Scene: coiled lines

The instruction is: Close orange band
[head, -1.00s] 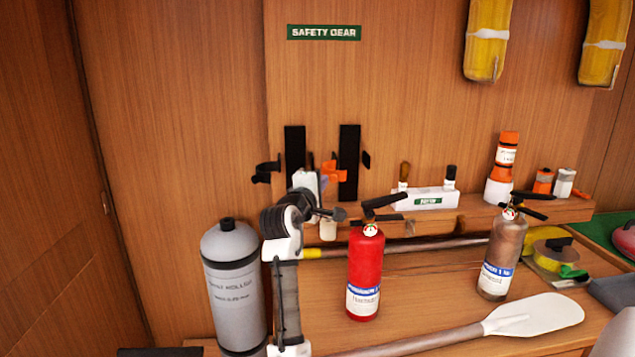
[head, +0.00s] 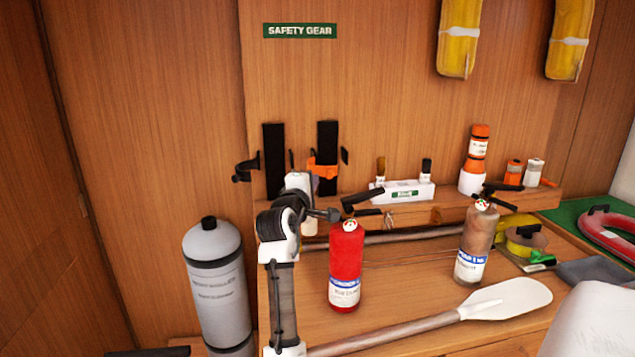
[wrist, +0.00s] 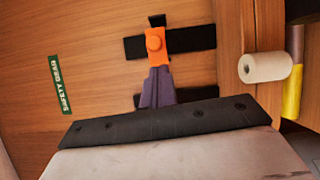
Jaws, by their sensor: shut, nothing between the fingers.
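The orange band (head: 323,169) is on the right of two upright black wall strips (head: 327,140). In the head view it now lies across that strip's front. In the wrist view the orange band (wrist: 156,42) crosses the upper black strip, with a rounded knob on it. My gripper (wrist: 158,72) has its purple-grey fingers together, tips right at the band's near end; contact cannot be told. In the head view my gripper (head: 317,180) is partly hidden by my white wrist. Whether the band is latched cannot be seen.
A black clip (head: 247,167) sticks out by the left strip. Below are a red extinguisher (head: 346,265), a brown one (head: 474,240) and a paddle (head: 505,299) on the bench. A white box (head: 405,191) and orange flare (head: 478,145) stand on the shelf.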

